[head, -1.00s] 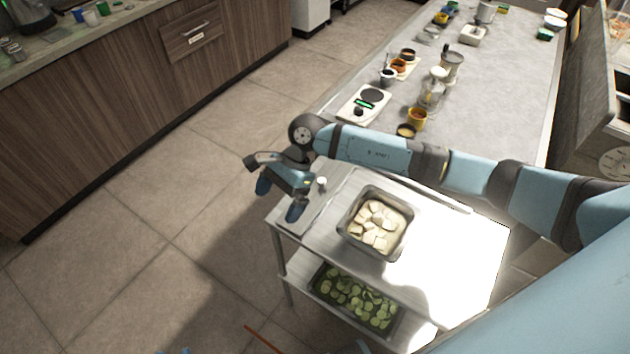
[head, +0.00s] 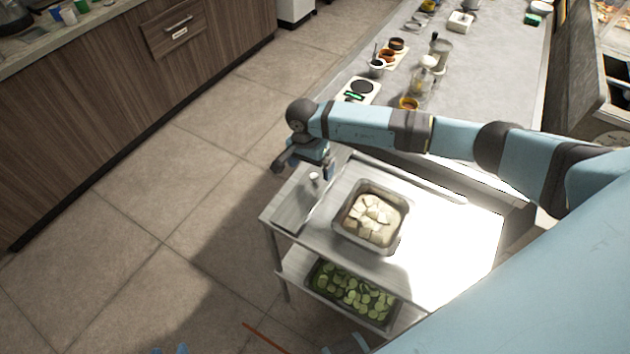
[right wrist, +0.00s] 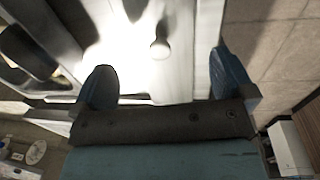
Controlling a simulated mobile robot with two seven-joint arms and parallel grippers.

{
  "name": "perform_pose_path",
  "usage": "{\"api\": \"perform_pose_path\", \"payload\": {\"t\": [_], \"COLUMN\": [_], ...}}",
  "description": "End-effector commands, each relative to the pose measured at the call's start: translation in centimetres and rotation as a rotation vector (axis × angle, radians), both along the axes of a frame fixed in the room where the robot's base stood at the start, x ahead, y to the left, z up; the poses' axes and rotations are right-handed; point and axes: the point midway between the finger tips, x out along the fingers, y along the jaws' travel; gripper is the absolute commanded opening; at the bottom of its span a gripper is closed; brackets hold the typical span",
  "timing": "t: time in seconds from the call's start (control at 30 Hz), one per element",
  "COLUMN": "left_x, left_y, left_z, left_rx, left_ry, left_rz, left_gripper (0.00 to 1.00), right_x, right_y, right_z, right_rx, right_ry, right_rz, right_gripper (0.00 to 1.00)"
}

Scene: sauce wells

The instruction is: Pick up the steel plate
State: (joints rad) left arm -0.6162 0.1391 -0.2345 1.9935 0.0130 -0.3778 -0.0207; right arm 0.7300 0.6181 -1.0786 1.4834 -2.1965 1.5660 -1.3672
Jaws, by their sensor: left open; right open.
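The steel plate (head: 293,209) looks like the flat grey strip along the left end of the cart's top, with a small pale knob (head: 314,178) standing on it. My right gripper (head: 303,166) is open and empty above the far end of the plate, close to the knob and apart from it. In the right wrist view, the knob (right wrist: 160,48) shows beyond and between the two blue fingers of my right gripper (right wrist: 161,70). The plate is washed out by glare there.
A steel pan of pale chunks (head: 343,242) stands on the cart top beside the plate. A pan of green slices (head: 350,290) sits on the lower shelf. The long counter (head: 470,90) behind holds a scale, jars and bowls. The floor to the left is clear.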

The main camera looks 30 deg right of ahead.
Motion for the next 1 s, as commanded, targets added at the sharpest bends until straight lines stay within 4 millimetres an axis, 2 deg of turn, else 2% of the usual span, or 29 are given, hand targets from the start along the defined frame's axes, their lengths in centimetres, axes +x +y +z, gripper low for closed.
{"api": "perform_pose_path", "payload": {"t": [0.3,0.6,0.67,0.9,1.0], "left_x": [0.1,0.1,0.1,0.1,0.1], "left_y": [0.0,0.0,0.0,0.0,0.0], "left_z": [1.2,1.2,1.2,1.2,1.2], "left_rx": [0.001,0.0,0.0,0.0,0.0], "left_ry": [-0.001,-0.002,-0.002,-0.002,-0.002], "left_rz": [-0.001,-0.001,-0.001,-0.001,-0.001], "left_gripper": [0.47,0.47,0.47,0.47,0.47], "right_x": [-0.3,-0.3,-0.3,-0.3,-0.3], "right_y": [-0.7,-0.8,-0.8,-0.8,-0.8], "right_z": [-4.3,-4.9,-4.9,-4.9,-4.8], "right_rx": [0.001,0.0,0.0,0.0,0.001], "right_ry": [0.003,0.001,0.001,0.001,0.0], "right_rz": [-0.001,-0.001,-0.001,-0.001,-0.001], "right_gripper": [1.0,1.0,0.89,0.34,0.34]}}
